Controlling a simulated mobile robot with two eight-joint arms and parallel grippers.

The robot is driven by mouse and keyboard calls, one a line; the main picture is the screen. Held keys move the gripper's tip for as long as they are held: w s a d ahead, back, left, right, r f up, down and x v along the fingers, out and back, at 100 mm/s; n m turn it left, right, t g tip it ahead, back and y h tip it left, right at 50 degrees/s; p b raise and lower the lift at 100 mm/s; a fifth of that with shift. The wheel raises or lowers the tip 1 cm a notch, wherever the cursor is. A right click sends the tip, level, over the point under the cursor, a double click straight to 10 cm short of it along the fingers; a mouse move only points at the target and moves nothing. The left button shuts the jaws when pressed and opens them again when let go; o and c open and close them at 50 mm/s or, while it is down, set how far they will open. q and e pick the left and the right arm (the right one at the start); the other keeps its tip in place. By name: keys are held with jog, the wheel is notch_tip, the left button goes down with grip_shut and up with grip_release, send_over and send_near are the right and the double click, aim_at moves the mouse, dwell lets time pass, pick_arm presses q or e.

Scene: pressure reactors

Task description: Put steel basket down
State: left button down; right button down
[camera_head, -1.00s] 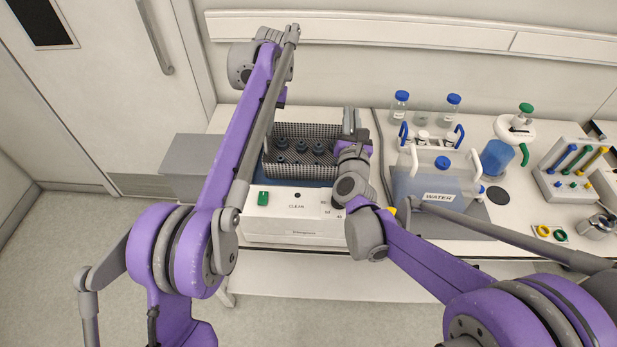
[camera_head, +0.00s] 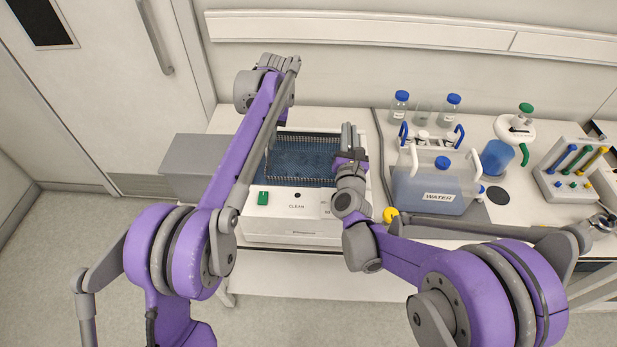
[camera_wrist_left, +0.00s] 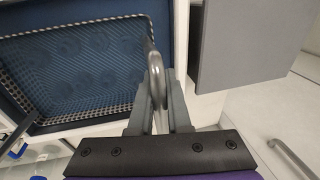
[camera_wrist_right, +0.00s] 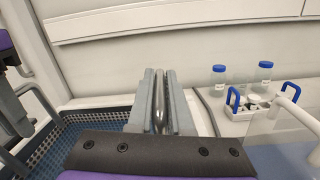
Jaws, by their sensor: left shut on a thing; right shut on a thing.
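The steel basket (camera_head: 305,157), a mesh tray, sits low inside the blue bath of the white cleaner (camera_head: 295,228). Its mesh also shows in the left wrist view (camera_wrist_left: 75,62), with faint round shapes under the blue. My left gripper (camera_wrist_left: 157,82) is shut on the basket's grey handle (camera_wrist_left: 151,48) at one end. In the head view my left arm hides its fingertips. My right gripper (camera_wrist_right: 160,78) is shut on the opposite handle (camera_wrist_right: 161,112); it also shows in the head view (camera_head: 348,138). Whether the basket touches the bath floor is not clear.
A grey box (camera_head: 190,165) stands left of the cleaner. On the right are a WATER container (camera_head: 437,190), blue-capped bottles (camera_head: 399,107), a green-topped device (camera_head: 516,127) and a rack (camera_head: 572,170). A wall rail (camera_head: 380,30) runs behind the bench.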

pick_arm(q)
jog(key=shift+f, duration=0.7)
pick_arm(e)
jog(key=shift+f, duration=0.7)
pick_arm(q)
jog(key=c, duration=0.9)
grip_release()
pick_arm(e)
jog(key=c, duration=0.8)
grip_release()
jog(key=shift+c, duration=0.2)
pick_arm(q)
jog(key=shift+o, duration=0.2)
pick_arm(e)
jog(key=shift+s, duration=0.2)
jog(key=s, duration=1.1)
jog(key=shift+s+a+f, duration=0.2)
jog(key=shift+s+f, duration=0.1)
jog(key=shift+f, duration=0.1)
pick_arm(q)
jog(key=v, duration=1.2)
